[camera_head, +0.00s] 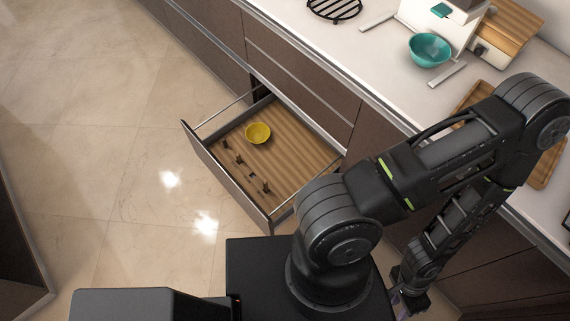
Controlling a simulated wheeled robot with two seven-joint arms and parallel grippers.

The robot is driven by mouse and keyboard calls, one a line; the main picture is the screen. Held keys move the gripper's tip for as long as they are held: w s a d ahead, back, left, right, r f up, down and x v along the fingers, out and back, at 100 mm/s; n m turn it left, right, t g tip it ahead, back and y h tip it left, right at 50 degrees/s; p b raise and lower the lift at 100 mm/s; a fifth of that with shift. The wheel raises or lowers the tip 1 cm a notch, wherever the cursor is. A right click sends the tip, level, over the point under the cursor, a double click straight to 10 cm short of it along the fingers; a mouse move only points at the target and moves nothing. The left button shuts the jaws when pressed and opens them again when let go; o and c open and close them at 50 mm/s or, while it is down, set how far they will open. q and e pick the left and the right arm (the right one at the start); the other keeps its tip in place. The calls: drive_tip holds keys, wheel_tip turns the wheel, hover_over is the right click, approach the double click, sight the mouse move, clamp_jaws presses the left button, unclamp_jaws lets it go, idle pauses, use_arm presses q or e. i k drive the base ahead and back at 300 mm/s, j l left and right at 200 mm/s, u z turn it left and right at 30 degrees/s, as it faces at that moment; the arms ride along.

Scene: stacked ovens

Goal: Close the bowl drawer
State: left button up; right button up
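The bowl drawer (225,181) is pulled out from the lower cabinet, with its front panel standing well away from the cabinet face. Its wooden bottom holds a yellow bowl (258,133) and several small dark pegs near the front.
The white counter (385,75) above carries a teal bowl (430,50), a black rack (334,8) and a wooden tray (546,168). Tiled floor (110,150) lies clear in front of the drawer. A dark cabinet (15,240) stands at the far left.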

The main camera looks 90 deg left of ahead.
sight(294, 154)
drive_tip(key=k+j, duration=0.1)
drive_tip(key=k, duration=0.2)
drive_tip(key=k+j, duration=0.1)
drive_tip(key=k, duration=0.2)
drive_tip(key=u, duration=3.25)
drive_tip(key=l+u, duration=0.15)
drive_tip(key=u, duration=0.25)
drive_tip(key=l+u, duration=0.15)
drive_tip(key=u, duration=0.25)
drive_tip(key=l+u, duration=0.1)
drive_tip(key=u, duration=0.3)
drive_tip(key=k+l+u, duration=0.1)
drive_tip(key=u, duration=0.3)
